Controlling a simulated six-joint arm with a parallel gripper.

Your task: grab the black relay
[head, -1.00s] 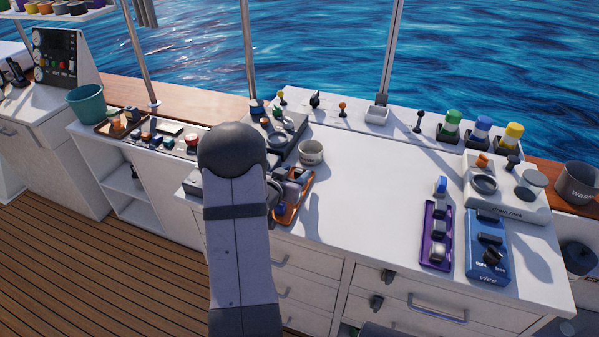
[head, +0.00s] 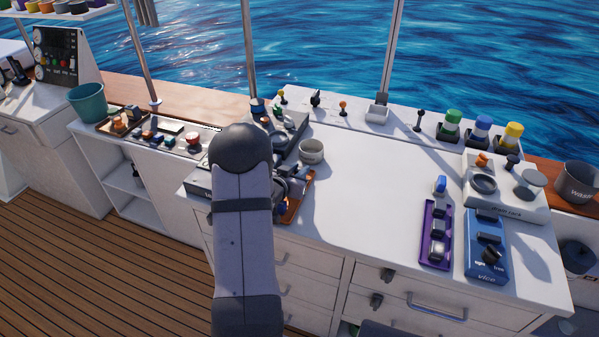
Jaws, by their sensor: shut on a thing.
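My gripper (head: 290,185) is partly hidden behind my own arm, over the orange tray (head: 291,212) at the left part of the white worktop. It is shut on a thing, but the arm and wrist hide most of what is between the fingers. I cannot make out the black relay for certain. A small dark blue piece (head: 282,209) shows at the tray, just below the gripper.
A pale round bowl (head: 311,152) stands right behind the tray. The worktop's middle (head: 370,200) is clear. Small levers line the back edge.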

